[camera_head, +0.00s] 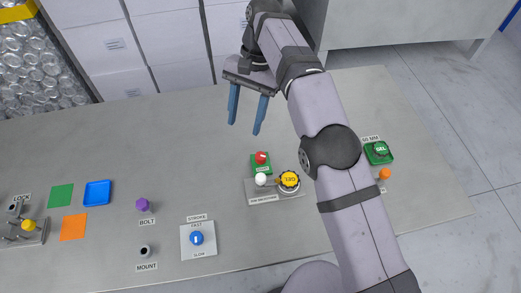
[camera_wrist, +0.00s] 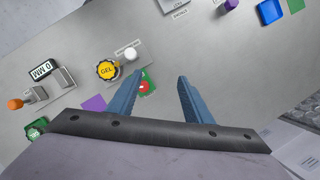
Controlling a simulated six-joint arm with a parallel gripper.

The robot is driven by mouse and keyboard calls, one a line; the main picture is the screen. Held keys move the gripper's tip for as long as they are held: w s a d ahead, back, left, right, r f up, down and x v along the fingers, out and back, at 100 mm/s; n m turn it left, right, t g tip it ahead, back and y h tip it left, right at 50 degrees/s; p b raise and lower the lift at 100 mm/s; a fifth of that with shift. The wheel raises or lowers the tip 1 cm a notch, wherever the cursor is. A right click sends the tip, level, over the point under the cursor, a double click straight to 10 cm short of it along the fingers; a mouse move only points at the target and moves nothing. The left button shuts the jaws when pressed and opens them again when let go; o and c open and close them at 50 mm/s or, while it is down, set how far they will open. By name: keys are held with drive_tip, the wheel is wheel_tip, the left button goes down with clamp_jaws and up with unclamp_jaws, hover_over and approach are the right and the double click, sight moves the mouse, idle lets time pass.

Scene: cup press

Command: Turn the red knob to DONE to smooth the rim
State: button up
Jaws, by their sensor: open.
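The red knob (camera_head: 262,157) sits on a small green plate (camera_head: 262,170) at the back of the station labelled rim smoother, near the table's middle. In the wrist view the red knob (camera_wrist: 143,87) shows just beside the left finger, which covers part of its green plate. The knob's pointer direction and the DONE mark are too small to read. My gripper (camera_head: 244,127) is open and empty, above the table behind and left of the knob.
The smoother base (camera_head: 262,197) also carries a white ball (camera_head: 261,179) and a yellow GEL cap (camera_head: 289,180), close to the knob. A blue stroke dial (camera_head: 196,238) and purple bolt (camera_head: 142,205) stand left. A green GEL block (camera_head: 379,152) lies right of my arm. The back left table is clear.

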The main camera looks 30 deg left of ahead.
drive_tip(key=s+d+f+m+t+h, duration=0.1)
drive_tip(key=s+d+f, duration=0.1)
drive_tip(key=d, duration=0.1)
drive_tip(key=m+t+y, duration=0.1)
drive_tip(key=m+t, duration=0.2)
drive_tip(key=m, duration=0.3)
hover_over(260, 156)
wheel_tip(260, 156, down, 9)
drive_tip(key=shift+w, duration=0.15)
drive_tip(key=shift+f, duration=0.15)
drive_tip(key=shift+f+p, duration=0.85)
drive_tip(key=shift+f, duration=2.65)
